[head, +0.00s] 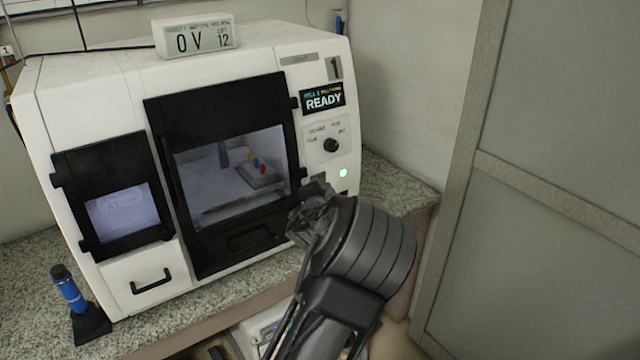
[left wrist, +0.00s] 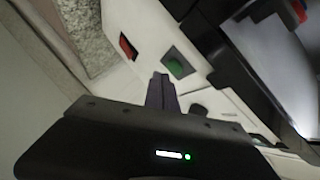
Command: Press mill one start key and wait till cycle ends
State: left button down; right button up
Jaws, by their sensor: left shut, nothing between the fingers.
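Mill one (head: 215,85) is a white machine with a "1" plate. Its display (head: 323,99) reads READY and a small lamp (head: 343,173) glows green. My left gripper (head: 312,196) is shut and empty at the lower right of the mill's front, hiding part of the panel below the knob. In the left wrist view, the shut fingers (left wrist: 160,82) point at the panel, close to a green key (left wrist: 178,64). A red key (left wrist: 128,46) is beside it. I cannot tell whether the fingertips touch the green key. My right gripper is not in view.
The mill's dark-framed door (head: 222,88) is shut, with small coloured pieces on a block behind its window. A rotary knob (head: 331,145) is above the keys. A white box (head: 194,37) stands on top. A blue-handled tool (head: 69,290) stands on the speckled counter (head: 372,185).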

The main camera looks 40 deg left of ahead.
pick_arm(q)
jog(key=shift+a, duration=0.2)
jog(key=shift+w+a, duration=0.1)
jog(key=shift+a, duration=0.15)
jog(key=shift+w+a+b, duration=0.1)
jog(key=shift+a+b, duration=0.2)
dwell(0.7)
dwell(0.3)
jog(key=shift+s+d, duration=0.25)
jog(key=shift+d, duration=0.45)
jog(key=d, duration=0.2)
jog(key=s+d, duration=0.1)
jog(key=d, duration=0.1)
jog(key=shift+s+d+r+p, duration=0.15)
jog(key=shift+s+d+p, duration=0.05)
jog(key=shift+d+p, duration=0.2)
dwell(0.7)
